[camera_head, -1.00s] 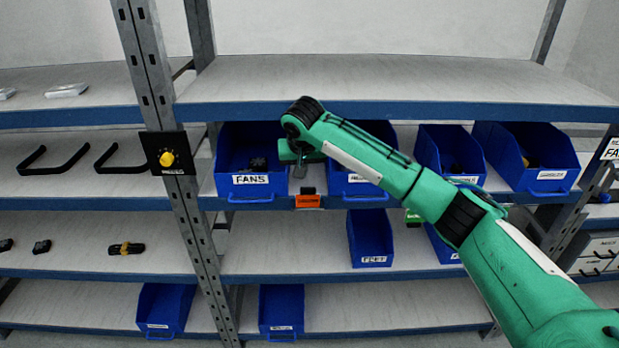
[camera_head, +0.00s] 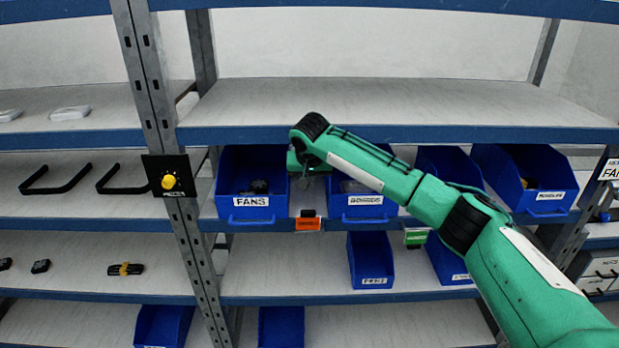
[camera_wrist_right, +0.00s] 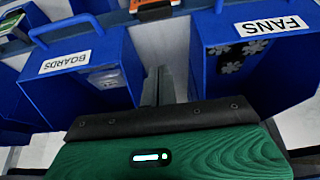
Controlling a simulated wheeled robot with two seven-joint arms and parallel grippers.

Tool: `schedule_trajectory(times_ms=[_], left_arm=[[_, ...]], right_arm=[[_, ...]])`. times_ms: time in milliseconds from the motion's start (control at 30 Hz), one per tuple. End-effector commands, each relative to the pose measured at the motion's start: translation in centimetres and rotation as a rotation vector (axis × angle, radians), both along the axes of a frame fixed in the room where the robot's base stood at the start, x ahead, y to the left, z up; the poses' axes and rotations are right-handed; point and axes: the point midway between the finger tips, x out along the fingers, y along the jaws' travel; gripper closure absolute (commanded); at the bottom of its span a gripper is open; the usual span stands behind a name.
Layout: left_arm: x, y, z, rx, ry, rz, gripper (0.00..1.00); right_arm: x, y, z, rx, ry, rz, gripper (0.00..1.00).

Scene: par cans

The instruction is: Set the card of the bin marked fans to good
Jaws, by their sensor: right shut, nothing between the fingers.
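The blue bin marked FANS (camera_head: 251,215) stands on the middle shelf and holds dark fans; it also shows at the right of the right wrist view (camera_wrist_right: 283,70). An orange card (camera_head: 307,224) hangs on the shelf edge just right of that bin; part of an orange card (camera_wrist_right: 150,8) shows at the top of the right wrist view. My right gripper (camera_head: 308,190) is shut and empty, between the FANS bin and the boards bin (camera_head: 362,212), behind and above the card. Its fingers (camera_wrist_right: 160,85) point into the gap between the bins. My left gripper is out of view.
The boards bin stands close on the right, with more blue bins (camera_head: 525,180) beyond it. A green card (camera_head: 415,237) hangs farther right on the same shelf edge. A steel post with a yellow knob (camera_head: 169,181) stands left of the FANS bin.

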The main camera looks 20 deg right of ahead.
Motion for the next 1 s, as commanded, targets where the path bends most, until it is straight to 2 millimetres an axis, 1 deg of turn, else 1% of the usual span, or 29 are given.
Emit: schedule_trajectory(times_ms=[33, 333, 600, 700, 833, 1000], left_arm=[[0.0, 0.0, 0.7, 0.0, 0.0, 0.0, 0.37], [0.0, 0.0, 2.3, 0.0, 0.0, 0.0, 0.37], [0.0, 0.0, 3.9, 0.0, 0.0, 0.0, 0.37], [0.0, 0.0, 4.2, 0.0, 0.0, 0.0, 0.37], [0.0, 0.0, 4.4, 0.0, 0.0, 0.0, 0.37], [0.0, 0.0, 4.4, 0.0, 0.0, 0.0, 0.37]], right_arm=[[0.4, -0.2, -0.7, -0.001, 0.004, -0.002, 1.0], [2.5, -0.7, -5.6, -0.002, 0.003, -0.002, 1.0], [-0.1, 0.0, -5.7, -0.002, -0.001, 0.004, 1.0], [-0.8, 0.2, -5.8, -0.001, -0.001, 0.002, 1.0], [-1.3, 0.4, -6.0, 0.0, 0.0, 0.001, 1.0], [-1.4, 0.4, -6.1, 0.0, 0.0, 0.0, 1.0]])
